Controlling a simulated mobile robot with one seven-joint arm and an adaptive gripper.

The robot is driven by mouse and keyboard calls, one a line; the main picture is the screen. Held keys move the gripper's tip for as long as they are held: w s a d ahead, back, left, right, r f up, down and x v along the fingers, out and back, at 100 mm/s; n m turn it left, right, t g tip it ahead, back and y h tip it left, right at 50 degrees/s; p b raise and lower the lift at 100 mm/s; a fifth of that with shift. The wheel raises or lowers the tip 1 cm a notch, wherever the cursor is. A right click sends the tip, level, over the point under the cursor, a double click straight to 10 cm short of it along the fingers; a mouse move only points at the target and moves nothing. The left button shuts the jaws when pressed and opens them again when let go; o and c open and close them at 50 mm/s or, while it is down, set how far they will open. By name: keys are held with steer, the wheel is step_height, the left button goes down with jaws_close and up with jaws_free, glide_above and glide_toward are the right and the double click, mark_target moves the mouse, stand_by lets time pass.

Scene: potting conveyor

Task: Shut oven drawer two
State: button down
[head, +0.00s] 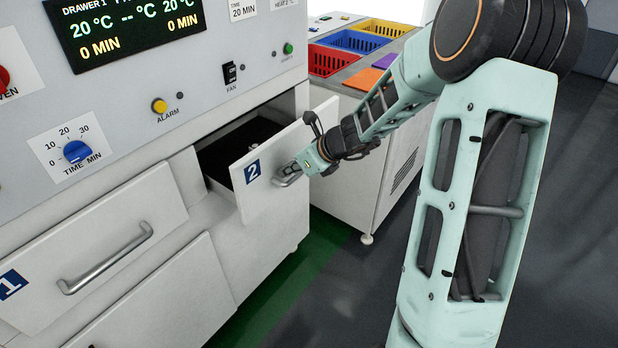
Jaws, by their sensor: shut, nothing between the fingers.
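Oven drawer two (262,190) has a white front with a blue "2" label and is partly open, its dark inside (240,140) showing behind the front. Its metal handle (288,180) is on the front, partly covered by my gripper. My gripper (297,170) is at the drawer front, right beside the handle, with its fingers shut and empty. I cannot tell whether it touches the handle or the front. My arm reaches in from the right.
Drawer one (110,255), to the left, is shut, with its own handle. Above are the oven panel's time knob (76,151), yellow alarm button (159,105) and fan switch (229,73). A side bench (350,165) with coloured crates stands behind. The floor at right is clear.

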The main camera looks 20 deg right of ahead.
steer(key=w+a+p, duration=0.2)
steer(key=w+a, duration=0.1)
steer(key=w+a+p, duration=0.1)
steer(key=w+a, duration=0.2)
steer(key=w, duration=0.1)
steer(key=w+a+p, duration=0.2)
steer(key=w+a, duration=0.1)
steer(key=w, duration=0.1)
steer(key=shift+w+p, duration=0.2)
steer(key=shift+p, duration=0.1)
steer(key=shift+w+r, duration=0.1)
steer(key=shift+r, duration=0.05)
steer(key=shift+a+r, duration=0.1)
steer(key=shift+r, duration=0.05)
